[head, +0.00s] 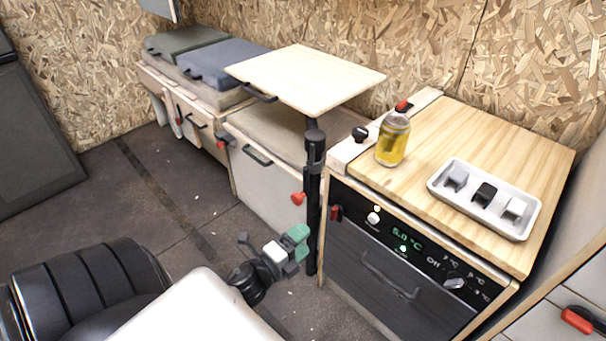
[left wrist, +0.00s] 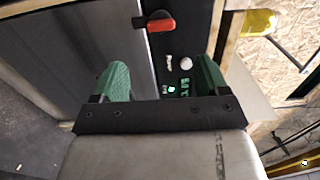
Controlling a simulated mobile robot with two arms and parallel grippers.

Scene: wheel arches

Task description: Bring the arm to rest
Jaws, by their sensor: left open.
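My left gripper (head: 297,244) has green fingertips and hangs in front of the fridge unit, left of it in the head view. Its jaws are apart with nothing between them. In the left wrist view the open green fingers (left wrist: 161,80) stand either side of the fridge's dark front, and no object is held. The fridge (head: 385,280) has a dark door, a lit green display, knobs and a red latch (head: 336,213); the latch also shows in the left wrist view (left wrist: 160,23). My right gripper is in neither view.
A wooden counter (head: 470,125) carries a jar of yellow liquid (head: 393,140) and a white tray (head: 484,229) with several small blocks. A pale tabletop (head: 305,78) stands on a black post (head: 313,190) close behind the gripper. A black padded seat (head: 95,285) is at lower left. Floor (head: 110,200) is clear.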

